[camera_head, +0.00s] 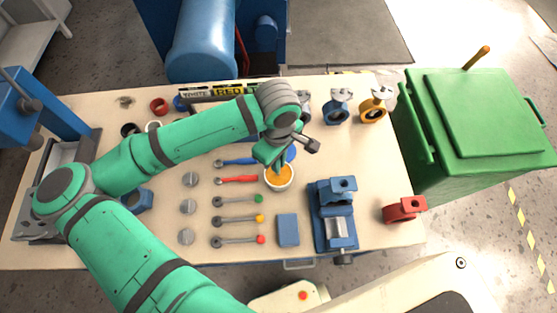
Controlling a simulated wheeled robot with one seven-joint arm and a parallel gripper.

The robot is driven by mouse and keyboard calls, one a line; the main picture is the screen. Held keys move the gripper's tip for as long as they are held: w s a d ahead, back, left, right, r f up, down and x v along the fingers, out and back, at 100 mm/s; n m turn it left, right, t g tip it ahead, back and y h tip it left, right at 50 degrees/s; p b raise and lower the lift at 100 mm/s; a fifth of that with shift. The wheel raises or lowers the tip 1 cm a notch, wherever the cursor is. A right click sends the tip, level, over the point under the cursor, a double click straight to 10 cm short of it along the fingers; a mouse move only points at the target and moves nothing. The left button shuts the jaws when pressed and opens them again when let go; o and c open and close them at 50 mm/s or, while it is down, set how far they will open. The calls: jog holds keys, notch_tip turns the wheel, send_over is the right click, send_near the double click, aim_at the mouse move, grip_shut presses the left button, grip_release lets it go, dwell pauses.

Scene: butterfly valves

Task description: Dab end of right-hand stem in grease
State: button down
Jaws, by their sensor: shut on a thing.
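My gripper (279,162) points down over the white-rimmed pot of orange grease (281,182) near the middle of the bench. Its fingers are shut on a thin piece, which I take to be the right-hand stem. My fingers and wrist hide most of that piece. Its lower end is at or just above the far part of the grease; I cannot tell whether it touches. My green arm crosses the bench from the left and covers part of its back half.
A blue vise (334,215) and a blue block (288,230) lie right of several levers with coloured ends. Blue (338,112), orange (373,110) and red (399,212) valve bodies stand to the right. A green bin (485,115) flanks the bench (385,165).

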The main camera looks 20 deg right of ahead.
jog(key=shift+s+d+f, duration=0.1)
dwell(0.4)
jog(key=shift+w+r, duration=0.15)
jog(key=shift+r, duration=0.75)
jog(key=shift+w+r, duration=0.1)
jog(key=shift+r, duration=0.75)
jog(key=shift+s+r, duration=0.1)
jog(key=shift+r, duration=1.3)
jog(key=shift+s+r, duration=0.1)
jog(key=shift+r, duration=0.3)
jog(key=shift+f, duration=0.1)
notch_tip(320, 180, down, 6)
jog(key=shift+f, duration=0.45)
